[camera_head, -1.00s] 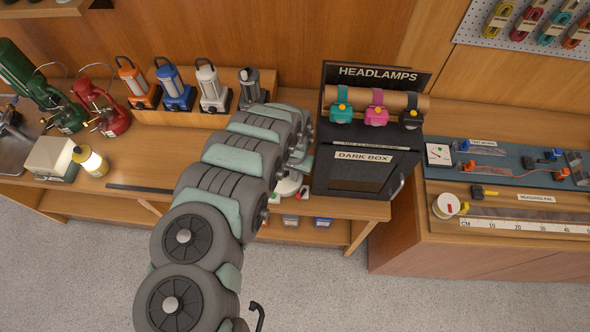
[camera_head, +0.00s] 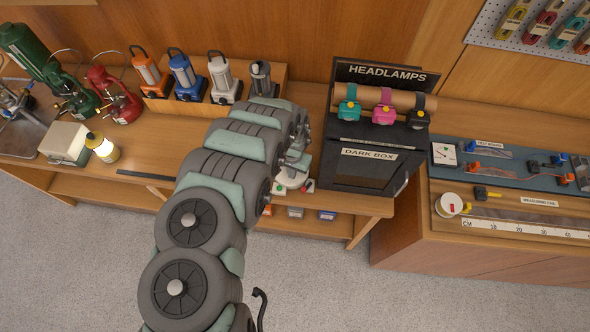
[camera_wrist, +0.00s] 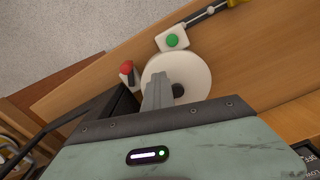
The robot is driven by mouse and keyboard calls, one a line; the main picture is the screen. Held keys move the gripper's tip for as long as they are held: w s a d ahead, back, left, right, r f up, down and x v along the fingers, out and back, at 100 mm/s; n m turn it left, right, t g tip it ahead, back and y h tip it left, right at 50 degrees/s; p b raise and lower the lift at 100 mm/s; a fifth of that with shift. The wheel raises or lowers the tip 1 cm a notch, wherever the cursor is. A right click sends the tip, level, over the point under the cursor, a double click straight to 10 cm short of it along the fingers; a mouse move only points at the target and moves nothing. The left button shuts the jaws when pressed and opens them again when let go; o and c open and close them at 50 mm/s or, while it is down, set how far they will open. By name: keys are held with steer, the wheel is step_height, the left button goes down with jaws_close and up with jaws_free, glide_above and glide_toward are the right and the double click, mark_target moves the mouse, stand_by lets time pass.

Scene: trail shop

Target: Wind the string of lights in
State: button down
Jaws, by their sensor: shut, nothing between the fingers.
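A round white disc (camera_wrist: 199,70), which looks like a reel, lies on the wooden counter in the wrist view, with a dark knob (camera_wrist: 178,91) on it. My gripper (camera_wrist: 160,82) is shut and empty over the disc, beside the knob; I cannot tell whether it touches either. The disc (camera_head: 291,177) shows partly in the head view, below my arm, which hides the fingers there. A white box with a green button (camera_wrist: 172,40) and a red button (camera_wrist: 127,69) sit beside the disc. I cannot make out any string of lights.
The black dark box (camera_head: 368,165) with headlamps on top stands close to the right of the disc. A thin black strip (camera_head: 145,178) lies along the counter at left, near a yellow-white lantern (camera_head: 102,147). Several lanterns stand on a wooden step behind.

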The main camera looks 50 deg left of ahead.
steer(key=shift+s+a, duration=0.8)
steer(key=shift+a, duration=0.1)
steer(key=c, duration=2.1)
jaws_free()
steer(key=o, duration=0.8)
step_height(320, 180, up, 2)
steer(key=shift+r+p, duration=0.25)
steer(key=shift+p, duration=1)
step_height(320, 180, up, 4)
steer(key=shift+r, duration=0.25)
